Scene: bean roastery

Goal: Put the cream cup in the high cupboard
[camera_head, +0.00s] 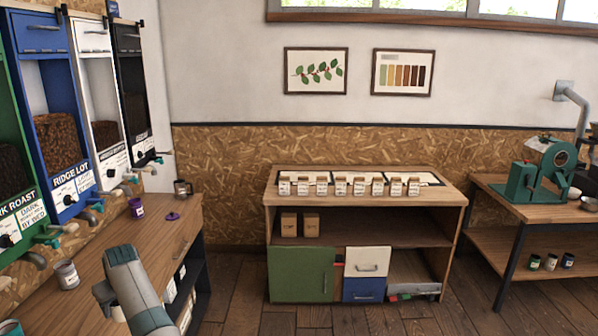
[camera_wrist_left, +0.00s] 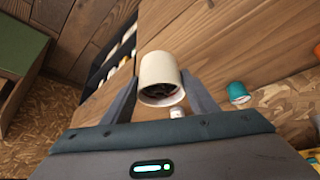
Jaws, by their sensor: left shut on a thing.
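The cream cup (camera_wrist_left: 158,75) shows in the left wrist view, with its mouth toward the camera and dark contents or shadow inside. My left gripper (camera_wrist_left: 160,84) is shut on it, one finger on each side. In the head view my left arm reaches over the wooden counter at lower left, and the cup is not clearly visible there. Closed blue (camera_head: 41,33), white (camera_head: 93,36) and black (camera_head: 128,39) doors with handles sit high on the left wall units; I cannot tell whether one is the high cupboard. My right gripper is out of view.
Dispensers with taps line the left wall above the counter (camera_head: 150,245). A jar (camera_head: 66,275), a purple cup (camera_head: 136,208), a purple lid (camera_head: 173,217) and a metal mug (camera_head: 183,188) stand there. A low cabinet (camera_head: 300,274) stands beyond open floor.

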